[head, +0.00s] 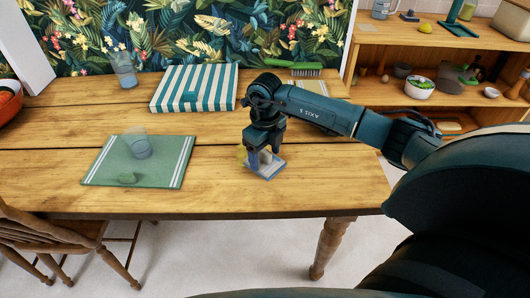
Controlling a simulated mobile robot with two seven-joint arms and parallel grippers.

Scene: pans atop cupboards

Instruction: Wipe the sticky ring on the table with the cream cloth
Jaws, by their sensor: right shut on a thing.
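My right gripper (266,158) points down at the table (330,185) near its front edge, right of the middle. Its fingers are shut on a small pale piece, which looks like the cream cloth (265,158). The piece is partly hidden by the fingers. Just below it is a flat, pale square with a blue edge (268,174); I cannot tell whether it is part of the cloth. I cannot make out the sticky ring. My left gripper is not in view.
A yellowish thing (241,154) shows just left of the gripper. Bare wood lies right of my gripper.

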